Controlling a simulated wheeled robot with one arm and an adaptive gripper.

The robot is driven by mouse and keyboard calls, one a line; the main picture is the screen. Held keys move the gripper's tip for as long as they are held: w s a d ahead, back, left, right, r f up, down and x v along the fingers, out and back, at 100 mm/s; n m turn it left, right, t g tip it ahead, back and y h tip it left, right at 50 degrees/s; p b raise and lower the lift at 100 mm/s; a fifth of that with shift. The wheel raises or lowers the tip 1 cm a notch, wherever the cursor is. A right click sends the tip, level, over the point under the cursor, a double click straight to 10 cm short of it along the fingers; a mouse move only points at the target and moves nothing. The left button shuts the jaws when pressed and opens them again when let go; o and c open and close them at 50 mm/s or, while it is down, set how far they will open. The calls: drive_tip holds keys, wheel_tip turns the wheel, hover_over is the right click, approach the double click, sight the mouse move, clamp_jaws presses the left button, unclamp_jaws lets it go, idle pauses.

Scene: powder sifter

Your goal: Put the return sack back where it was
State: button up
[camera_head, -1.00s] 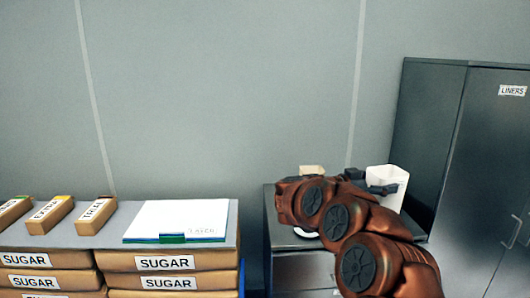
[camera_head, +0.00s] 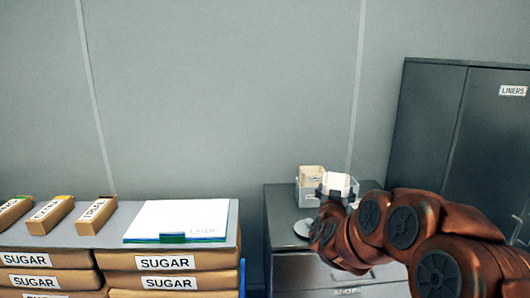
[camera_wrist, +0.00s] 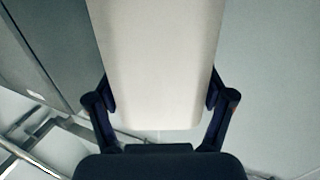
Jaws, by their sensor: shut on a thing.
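My gripper (camera_head: 337,194) is shut on a white object (camera_head: 338,182), which I take to be the return sack. In the head view it is held above the front part of the grey cabinet's top. In the wrist view the white sack (camera_wrist: 160,65) fills the middle between the two dark fingers, one on each side. A pale box-like container (camera_head: 309,190) with a tan item (camera_head: 312,174) in it stands just behind and left of the held sack. The sack partly hides this container.
The grey drawer cabinet (camera_head: 283,214) has a round pale disc (camera_head: 302,229) on its top. A tall dark cabinet labelled LINERS (camera_head: 470,130) stands to the right. At left, SUGAR sacks (camera_head: 165,262) bear a white pad (camera_head: 180,218) and several small tan boxes (camera_head: 97,215).

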sight(323, 192)
drive_tip(key=a+n+y, duration=0.1)
drive_tip(key=w+a+f+n+y, duration=0.1)
drive_tip(key=y, duration=0.1)
drive_tip(key=a+n+t+y, duration=0.1)
drive_tip(key=y, duration=0.1)
drive_tip(key=shift+w+a+f, duration=0.15)
drive_tip(key=shift+w+f, duration=0.15)
drive_tip(key=shift+w, duration=0.05)
drive_tip(key=shift+r, duration=0.15)
idle(0.9)
